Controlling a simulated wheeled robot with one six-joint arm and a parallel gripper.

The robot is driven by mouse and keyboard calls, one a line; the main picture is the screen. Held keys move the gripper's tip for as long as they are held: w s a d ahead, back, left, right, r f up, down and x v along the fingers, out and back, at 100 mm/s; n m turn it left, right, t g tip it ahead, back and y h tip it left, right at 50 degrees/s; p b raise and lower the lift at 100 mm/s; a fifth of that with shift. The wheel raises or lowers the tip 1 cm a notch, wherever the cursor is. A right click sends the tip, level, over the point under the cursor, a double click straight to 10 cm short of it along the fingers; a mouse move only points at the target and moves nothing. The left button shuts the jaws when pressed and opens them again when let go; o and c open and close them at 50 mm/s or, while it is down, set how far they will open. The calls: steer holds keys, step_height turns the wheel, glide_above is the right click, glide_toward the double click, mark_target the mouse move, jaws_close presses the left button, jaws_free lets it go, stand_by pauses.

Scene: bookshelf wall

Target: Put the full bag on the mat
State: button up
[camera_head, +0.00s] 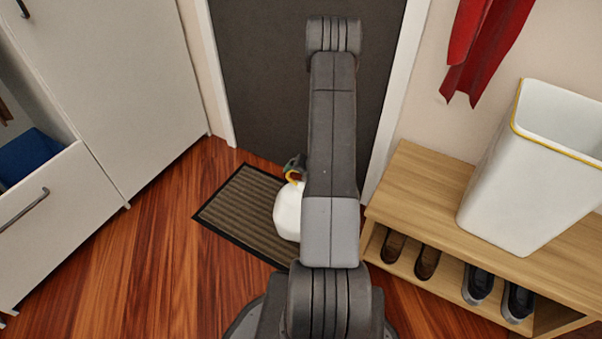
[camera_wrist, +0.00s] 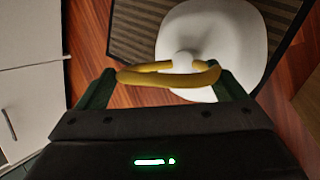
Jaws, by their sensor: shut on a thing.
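The full bag is white and rounded with a yellow loop handle; it shows in the head view (camera_head: 287,212), partly hidden behind my arm, and in the wrist view (camera_wrist: 212,38). My gripper (camera_head: 294,168) is shut on the yellow handle (camera_wrist: 168,80), which spans between its fingers in the wrist view. The brown striped mat (camera_head: 232,208) has a dark border and lies on the floor before the dark door. The bag appears over the mat's right part in the head view. In the wrist view it overlaps the mat's edge and bare floor. I cannot tell whether it touches down.
A wooden bench (camera_head: 425,176) stands at the right, with several shoes (camera_head: 427,262) on its lower shelf and a white bin (camera_head: 530,165) on top. Red cloth (camera_head: 485,45) hangs above. White cabinets (camera_head: 105,80) with an open drawer (camera_head: 45,205) stand left. Wood floor (camera_head: 150,260) left of the mat is clear.

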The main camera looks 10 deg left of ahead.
step_height(320, 180, down, 3)
steer(key=shift+r+b, duration=0.2)
steer(key=shift+b, duration=0.2)
steer(key=o, duration=1.8)
steer(key=shift+c, duration=0.2)
steer(key=p+v, duration=0.3)
steer(key=v, duration=0.9)
steer(key=shift+p, duration=0.35)
